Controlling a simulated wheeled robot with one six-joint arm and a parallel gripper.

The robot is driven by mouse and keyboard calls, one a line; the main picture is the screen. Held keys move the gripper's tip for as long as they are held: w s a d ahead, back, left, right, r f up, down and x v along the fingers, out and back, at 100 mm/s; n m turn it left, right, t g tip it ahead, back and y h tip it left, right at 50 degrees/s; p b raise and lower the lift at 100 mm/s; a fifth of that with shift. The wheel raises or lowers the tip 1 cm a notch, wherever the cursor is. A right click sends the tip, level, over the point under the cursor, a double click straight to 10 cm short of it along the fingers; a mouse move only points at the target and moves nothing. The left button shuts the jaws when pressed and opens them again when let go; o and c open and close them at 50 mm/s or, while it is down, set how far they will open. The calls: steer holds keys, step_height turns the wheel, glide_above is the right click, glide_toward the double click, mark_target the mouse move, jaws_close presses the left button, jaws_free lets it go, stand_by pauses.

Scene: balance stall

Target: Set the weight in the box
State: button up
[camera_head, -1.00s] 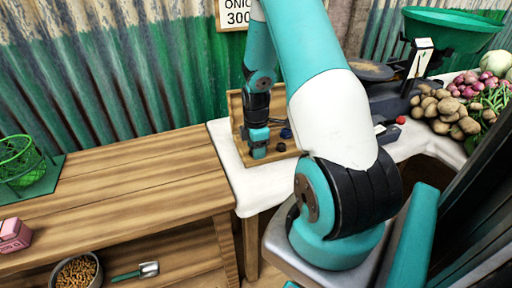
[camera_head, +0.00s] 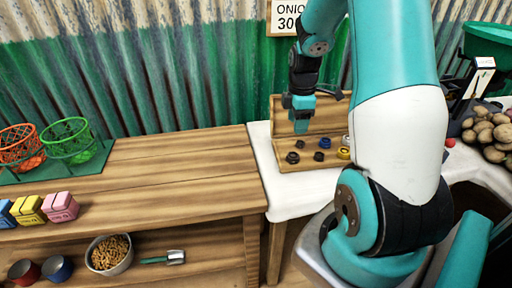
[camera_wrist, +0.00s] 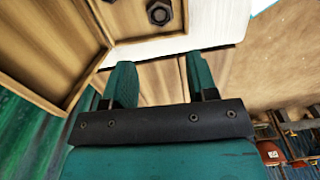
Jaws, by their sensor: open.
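The wooden box (camera_head: 330,165) stands open on the white-covered table, its lid raised at the back. Small weights sit in it: dark ones (camera_head: 292,157), a blue one (camera_head: 325,142) and a yellow one (camera_head: 343,153). My gripper (camera_head: 301,131) is above the box's left part, in front of the raised lid and apart from the weights. In the wrist view my gripper (camera_wrist: 161,75) has its two teal fingers spread with nothing between them. The box (camera_wrist: 45,45) fills the upper left there, with one dark hexagonal weight (camera_wrist: 159,12) at the top. My arm hides the box's right side.
A wooden counter (camera_head: 185,170) on the left has a mostly clear top. It carries green (camera_head: 68,138) and red (camera_head: 20,147) baskets and coloured blocks (camera_head: 60,207). Below are a bowl (camera_head: 110,254) and a scoop (camera_head: 165,258). Potatoes (camera_head: 490,130) lie at right.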

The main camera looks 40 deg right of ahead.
steer(key=a+r+m+t+y, duration=0.1)
steer(key=a+r, duration=0.3)
steer(key=a, duration=0.7)
steer(key=a+r+m+y, duration=0.1)
steer(key=a+r, duration=0.4)
steer(key=a, duration=0.5)
steer(key=s+a+r+m+y, duration=0.1)
steer(key=s+a+r, duration=0.1)
steer(key=s+a, duration=0.5)
steer(key=s+a+r+m+g+y, duration=0.1)
steer(key=s+a+r, duration=0.2)
steer(key=s+a, duration=0.4)
steer(key=shift+s+a, duration=0.15)
steer(key=shift+a, duration=0.85)
steer(key=shift+d+r, duration=0.1)
